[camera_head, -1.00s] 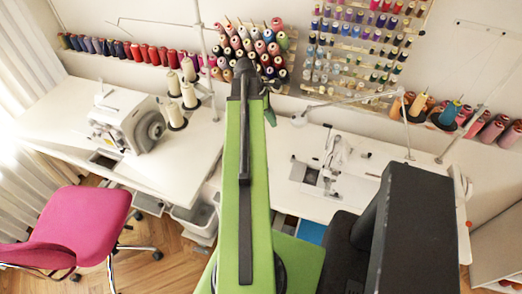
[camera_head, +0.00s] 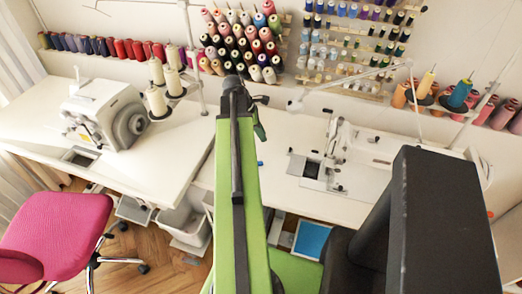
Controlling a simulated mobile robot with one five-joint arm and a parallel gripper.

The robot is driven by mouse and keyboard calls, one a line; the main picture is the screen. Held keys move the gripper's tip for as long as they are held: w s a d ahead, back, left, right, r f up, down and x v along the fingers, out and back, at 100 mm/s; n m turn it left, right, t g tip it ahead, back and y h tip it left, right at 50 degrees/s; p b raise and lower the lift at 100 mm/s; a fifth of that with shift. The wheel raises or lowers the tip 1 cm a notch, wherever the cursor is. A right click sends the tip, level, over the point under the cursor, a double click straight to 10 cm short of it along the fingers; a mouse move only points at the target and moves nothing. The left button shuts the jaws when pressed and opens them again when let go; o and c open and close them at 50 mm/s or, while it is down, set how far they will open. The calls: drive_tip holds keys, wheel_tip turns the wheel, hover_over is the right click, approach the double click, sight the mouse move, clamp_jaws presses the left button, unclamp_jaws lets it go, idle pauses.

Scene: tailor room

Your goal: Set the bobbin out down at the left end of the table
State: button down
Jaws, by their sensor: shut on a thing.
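My gripper (camera_head: 259,122) shows only as a dark and green bit beside the tip of my green arm. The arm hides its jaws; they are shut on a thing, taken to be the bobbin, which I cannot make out. The gripper appears over the back of the white table (camera_head: 225,180), near its left end; its height is unclear. A small blue thing (camera_head: 260,163) shows right beside my arm, and I cannot tell what it is. A white sewing machine (camera_head: 345,150) is set into this table, right of my arm.
A second white table (camera_head: 40,110) with an overlock machine (camera_head: 108,112) and cream thread cones (camera_head: 158,100) adjoins at left. Thread racks (camera_head: 240,45) line the wall behind. A pink chair (camera_head: 55,235) stands front left. A bin (camera_head: 185,225) sits below the tables.

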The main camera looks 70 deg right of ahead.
sight(265, 149)
wheel_tip(265, 149, down, 6)
drive_tip(key=b, duration=0.4)
drive_tip(key=shift+f+b, duration=0.1)
drive_tip(key=shift+b, duration=0.2)
drive_tip(key=shift+r, duration=0.25)
drive_tip(key=shift+f, duration=0.2)
drive_tip(key=c, duration=1.3)
unclamp_jaws()
drive_tip(key=shift+r, duration=0.15)
drive_tip(key=shift+r+p, duration=0.35)
drive_tip(key=shift+p, duration=0.2)
drive_tip(key=p+v, duration=1)
drive_tip(key=v, duration=0.1)
drive_tip(key=shift+w+r, duration=0.15)
drive_tip(key=shift+w, duration=0.1)
